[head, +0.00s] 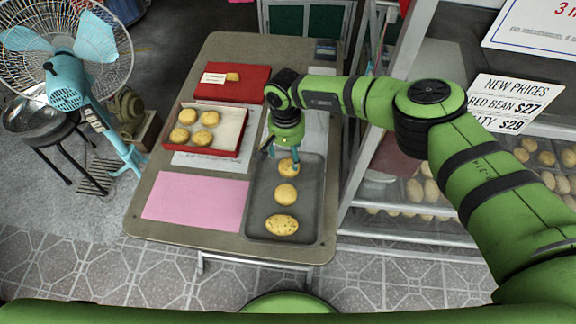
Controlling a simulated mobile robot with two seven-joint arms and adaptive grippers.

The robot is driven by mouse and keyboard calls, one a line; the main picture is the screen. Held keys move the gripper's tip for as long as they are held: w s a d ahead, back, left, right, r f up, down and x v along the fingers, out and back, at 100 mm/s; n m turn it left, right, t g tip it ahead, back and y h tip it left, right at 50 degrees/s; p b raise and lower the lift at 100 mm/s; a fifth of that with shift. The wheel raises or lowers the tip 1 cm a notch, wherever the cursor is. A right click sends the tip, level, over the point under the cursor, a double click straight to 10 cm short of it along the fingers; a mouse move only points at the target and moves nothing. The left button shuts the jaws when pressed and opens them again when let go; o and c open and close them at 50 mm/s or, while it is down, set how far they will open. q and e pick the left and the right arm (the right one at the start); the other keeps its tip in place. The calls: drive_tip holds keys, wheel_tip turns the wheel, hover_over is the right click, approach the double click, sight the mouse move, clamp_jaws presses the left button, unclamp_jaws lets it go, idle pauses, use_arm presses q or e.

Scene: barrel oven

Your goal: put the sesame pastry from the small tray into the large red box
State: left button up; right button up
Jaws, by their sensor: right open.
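A speckled pastry (282,225), which looks like the sesame one, lies at the near end of the dark grey tray (258,205). A plain pastry (286,194) lies in the middle, and another pastry (287,167) is at the far end. My right gripper (281,158) is open, pointing down over that far pastry and partly hiding it. I cannot tell whether it touches it. The open red box (238,139) stands left of the tray, lined in white, with several pastries inside. My left gripper is not in view.
A flat red box or lid (252,80) with a small label and a yellow piece lies behind the open box. A pink sheet (195,199) covers the table's (150,235) near left. A display case (385,225) stands close on the right, a fan (70,75) on the left.

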sight(289, 166)
drive_tip(key=shift+d+f+p, duration=0.1)
drive_tip(key=shift+f+p, duration=0.4)
drive_tip(key=shift+f, duration=2.95)
drive_tip(key=c, duration=0.9)
